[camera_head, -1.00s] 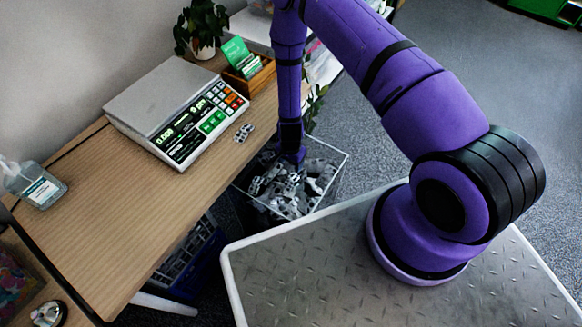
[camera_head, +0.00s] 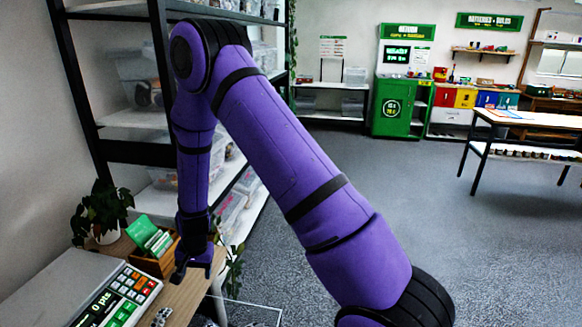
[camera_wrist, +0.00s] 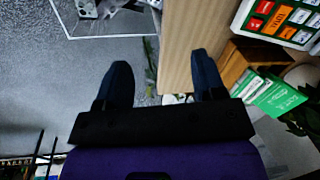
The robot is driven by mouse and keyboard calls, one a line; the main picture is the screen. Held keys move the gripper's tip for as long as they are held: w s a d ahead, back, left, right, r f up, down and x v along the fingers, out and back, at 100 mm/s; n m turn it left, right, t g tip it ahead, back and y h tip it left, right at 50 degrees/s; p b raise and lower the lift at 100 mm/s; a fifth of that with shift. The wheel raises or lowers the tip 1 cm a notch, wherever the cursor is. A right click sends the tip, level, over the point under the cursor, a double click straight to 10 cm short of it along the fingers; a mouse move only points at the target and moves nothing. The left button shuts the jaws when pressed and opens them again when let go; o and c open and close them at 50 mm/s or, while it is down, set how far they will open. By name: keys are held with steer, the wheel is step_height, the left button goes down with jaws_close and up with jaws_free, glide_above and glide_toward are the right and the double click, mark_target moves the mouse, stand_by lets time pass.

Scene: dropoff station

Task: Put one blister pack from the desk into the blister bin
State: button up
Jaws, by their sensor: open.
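My gripper (camera_head: 193,272) points down at the desk's far right edge, near the wooden card box. Its two dark fingers are spread apart with nothing between them, as the wrist view also shows (camera_wrist: 160,78). A small grey-white blister pack (camera_head: 161,317) lies on the desk (camera_head: 190,297) beside the scale, at the bottom of the head view, partly cut off. The blister bin (camera_head: 255,305) is a clear box with a pale rim on the floor right of the desk, mostly out of frame. In the wrist view, grey packs (camera_wrist: 86,8) lie in it at top left.
A scale (camera_head: 128,288) with a lit display and keypad stands on the desk. Behind it are a potted plant (camera_head: 100,212) and the wooden box (camera_head: 156,262) with green cards. Tall shelves (camera_head: 128,152) rise behind the arm. Open grey floor (camera_head: 420,220) lies to the right.

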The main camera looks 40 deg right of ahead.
steer(key=s+d+r+n+t, duration=0.1)
steer(key=s+r, duration=0.2)
steer(key=r, duration=0.7)
steer(key=s+d+r+n, duration=0.1)
steer(key=s+r+n, duration=0.15)
steer(key=r, duration=0.75)
steer(key=s+d+r+n+t, duration=0.1)
steer(key=s+d+r, duration=0.15)
steer(key=r, duration=0.75)
steer(key=s+d+r+n, duration=0.1)
steer(key=s+r, duration=0.3)
steer(key=s, duration=0.3)
steer(key=s+d+r+n+t, duration=0.1)
steer(key=s+r, duration=0.3)
steer(key=s, duration=0.4)
steer(key=s+d+r+n+h, duration=0.1)
steer(key=s+r, duration=0.3)
steer(key=s, duration=0.4)
steer(key=shift+s+d+t, duration=0.15)
steer(key=shift+d+t, duration=0.2)
steer(key=shift+t, duration=0.05)
